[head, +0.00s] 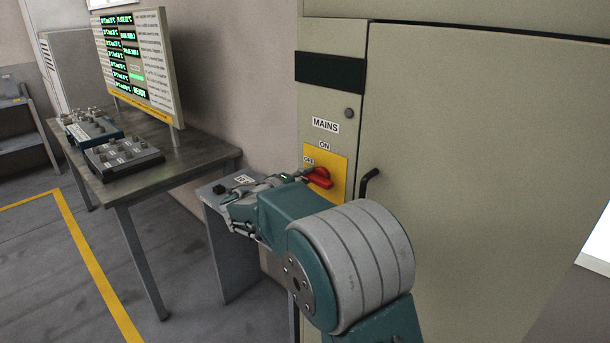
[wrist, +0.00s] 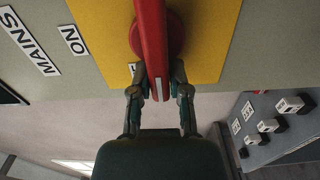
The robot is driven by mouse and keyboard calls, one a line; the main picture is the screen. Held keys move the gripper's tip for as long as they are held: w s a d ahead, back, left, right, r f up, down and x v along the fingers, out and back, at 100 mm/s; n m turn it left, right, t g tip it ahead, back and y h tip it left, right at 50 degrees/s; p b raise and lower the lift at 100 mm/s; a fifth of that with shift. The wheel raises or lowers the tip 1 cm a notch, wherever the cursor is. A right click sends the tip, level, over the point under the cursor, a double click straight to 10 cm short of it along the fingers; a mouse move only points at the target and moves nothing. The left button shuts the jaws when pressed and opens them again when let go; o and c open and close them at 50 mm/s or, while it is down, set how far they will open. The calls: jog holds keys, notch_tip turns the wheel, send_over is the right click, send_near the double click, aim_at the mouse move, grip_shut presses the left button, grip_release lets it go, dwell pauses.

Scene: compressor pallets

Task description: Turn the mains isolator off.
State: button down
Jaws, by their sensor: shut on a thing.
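The mains isolator is a red rotary handle (head: 318,177) on a yellow plate (head: 339,172) on the beige cabinet. Its lever points left in the head view, roughly level, just below the OFF label (head: 309,160). The ON label (head: 324,146) sits above the plate. In the wrist view the red handle (wrist: 151,40) runs down from its round hub, with a white mark near its tip. My gripper (wrist: 158,88) is shut on the lever's outer end, one finger on each side. In the head view my arm partly hides the fingers.
The cabinet door has a black handle (head: 368,182) right of the isolator. A low grey stand (head: 213,197) with controls is left of my gripper. A table (head: 187,160) farther left carries control boxes and a display board (head: 140,60). The floor (head: 40,265) at left is clear.

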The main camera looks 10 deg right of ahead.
jog(key=shift+s+d+f, duration=0.1)
jog(key=shift+d+f, duration=0.15)
jog(key=shift+f, duration=0.1)
jog(key=c, duration=0.6)
grip_release()
jog(key=shift+d+r, duration=0.1)
jog(key=shift+r, duration=0.05)
jog(key=v, duration=1.2)
